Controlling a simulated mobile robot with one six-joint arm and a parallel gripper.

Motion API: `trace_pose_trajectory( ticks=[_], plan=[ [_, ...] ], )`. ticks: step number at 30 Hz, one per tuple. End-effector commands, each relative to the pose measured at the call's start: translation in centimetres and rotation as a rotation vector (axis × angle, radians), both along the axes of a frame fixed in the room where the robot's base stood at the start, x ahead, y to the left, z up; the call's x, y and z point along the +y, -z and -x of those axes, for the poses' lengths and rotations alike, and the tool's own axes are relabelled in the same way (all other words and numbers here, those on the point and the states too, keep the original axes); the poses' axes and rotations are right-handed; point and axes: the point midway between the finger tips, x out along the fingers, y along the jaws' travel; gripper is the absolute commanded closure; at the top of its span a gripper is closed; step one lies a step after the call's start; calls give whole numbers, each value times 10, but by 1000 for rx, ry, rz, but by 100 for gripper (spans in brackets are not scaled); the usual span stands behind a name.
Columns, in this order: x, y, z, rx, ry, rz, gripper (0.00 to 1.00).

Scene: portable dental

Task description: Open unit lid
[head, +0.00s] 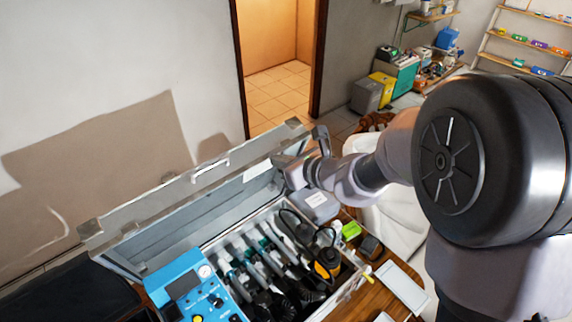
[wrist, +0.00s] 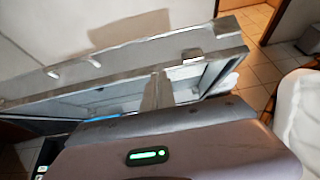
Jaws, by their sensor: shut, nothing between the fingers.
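The unit is a silver metal case (head: 335,303) on a wooden table. Its lid (head: 165,203) stands raised along the back, and the inside of the case is uncovered. The lid also crosses the wrist view (wrist: 120,65), with a latch on its rim. My gripper (head: 279,160) is shut and empty at the right end of the lid, close to its inner side. In the wrist view its fingers (wrist: 158,92) stand in front of the lid. I cannot tell whether they touch it.
Inside the case are a blue control panel (head: 190,288), several dark handpieces and hoses, and a yellow-black tool (head: 327,263). A wall stands behind the lid; a doorway opens behind.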

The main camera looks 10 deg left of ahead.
Motion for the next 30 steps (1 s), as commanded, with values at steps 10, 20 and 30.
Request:
trace_pose_trajectory(
  ticks=[10,20,30],
  plan=[
    [7,-8,-5,14,-4,17,100],
    [58,-36,-49,123,-7,140,100],
    [105,-31,-89,151,-1,177,100]
  ],
)
